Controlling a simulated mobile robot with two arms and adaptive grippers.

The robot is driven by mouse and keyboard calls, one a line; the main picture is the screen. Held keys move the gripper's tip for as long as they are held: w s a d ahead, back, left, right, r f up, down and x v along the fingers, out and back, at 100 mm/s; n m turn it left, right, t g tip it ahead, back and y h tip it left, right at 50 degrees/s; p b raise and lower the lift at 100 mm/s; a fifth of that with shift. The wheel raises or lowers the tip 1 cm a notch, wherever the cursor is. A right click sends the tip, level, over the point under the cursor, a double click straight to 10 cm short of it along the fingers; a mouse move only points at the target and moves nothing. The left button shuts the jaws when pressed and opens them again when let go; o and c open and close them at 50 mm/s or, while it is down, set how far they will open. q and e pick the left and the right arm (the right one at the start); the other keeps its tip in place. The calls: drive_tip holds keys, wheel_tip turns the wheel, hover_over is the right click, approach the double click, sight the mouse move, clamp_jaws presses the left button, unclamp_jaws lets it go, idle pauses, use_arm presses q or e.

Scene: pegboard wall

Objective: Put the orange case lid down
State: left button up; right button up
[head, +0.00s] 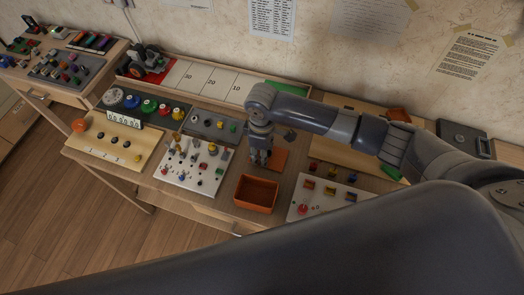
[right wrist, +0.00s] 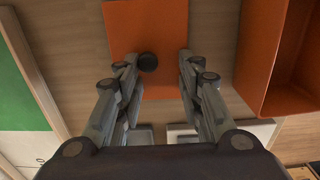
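The orange case lid (head: 279,160) lies flat on the tabletop behind the open orange case. In the right wrist view the lid (right wrist: 166,22) shows as a flat orange plate with a black knob (right wrist: 148,62) near its edge. My right gripper (head: 260,162) is over the lid's left side, pointing down. In the right wrist view its fingers (right wrist: 157,62) are spread apart with the knob between them, nearer the left finger and apparently not gripped. The orange case (head: 256,193) is open and empty. My left gripper is not in view.
A white board with small parts (head: 193,167) stands left of the case, and another board (head: 325,198) stands to its right. A numbered tray (head: 203,82) runs along the wall. A dark case (head: 464,139) sits at the far right.

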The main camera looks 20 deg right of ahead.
wheel_tip(320, 180, up, 12)
drive_tip(key=shift+r+b, duration=0.15)
drive_tip(key=shift+b, duration=0.15)
idle(0.5)
